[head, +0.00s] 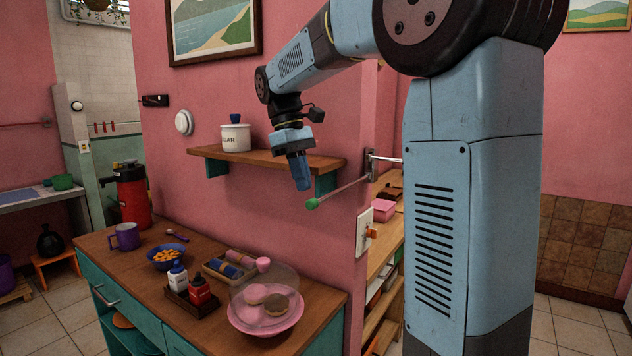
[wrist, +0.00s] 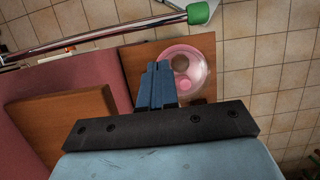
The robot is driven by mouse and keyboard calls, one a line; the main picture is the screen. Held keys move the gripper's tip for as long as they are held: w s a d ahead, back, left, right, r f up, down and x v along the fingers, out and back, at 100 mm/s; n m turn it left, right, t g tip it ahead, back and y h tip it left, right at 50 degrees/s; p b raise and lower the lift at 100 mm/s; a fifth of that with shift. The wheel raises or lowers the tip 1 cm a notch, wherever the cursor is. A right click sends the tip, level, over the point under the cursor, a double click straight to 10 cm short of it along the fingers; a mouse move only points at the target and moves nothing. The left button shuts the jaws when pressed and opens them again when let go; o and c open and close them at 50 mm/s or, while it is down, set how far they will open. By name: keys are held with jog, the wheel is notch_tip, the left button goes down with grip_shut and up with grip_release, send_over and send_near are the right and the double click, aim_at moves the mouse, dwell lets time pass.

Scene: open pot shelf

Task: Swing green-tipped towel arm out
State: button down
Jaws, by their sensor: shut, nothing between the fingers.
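The green-tipped towel arm (head: 338,192) is a thin metal rod on a wall bracket (head: 370,164) by the wall's right edge. It slants down-left in the head view and ends in a green tip (head: 312,203). In the wrist view the rod (wrist: 110,35) crosses the top left, with its green tip (wrist: 199,12) at top centre. My gripper (head: 302,187) points down, its blue fingers shut and empty, just left of and slightly above the green tip. In the wrist view the fingers (wrist: 158,68) show a gap to the rod.
A wooden shelf (head: 240,155) with a sugar jar (head: 236,136) is behind my gripper. Below, a counter (head: 215,315) holds a pink dish under a clear dome (head: 265,300), bottles, a bowl and a mug. A second metal arm (head: 388,160) extends right from the bracket.

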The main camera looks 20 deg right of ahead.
jog(key=s+d, duration=0.1)
jog(key=s, duration=0.1)
jog(key=shift+s+d+f, duration=0.15)
jog(key=shift+s+d, duration=0.15)
jog(key=shift+d, duration=0.1)
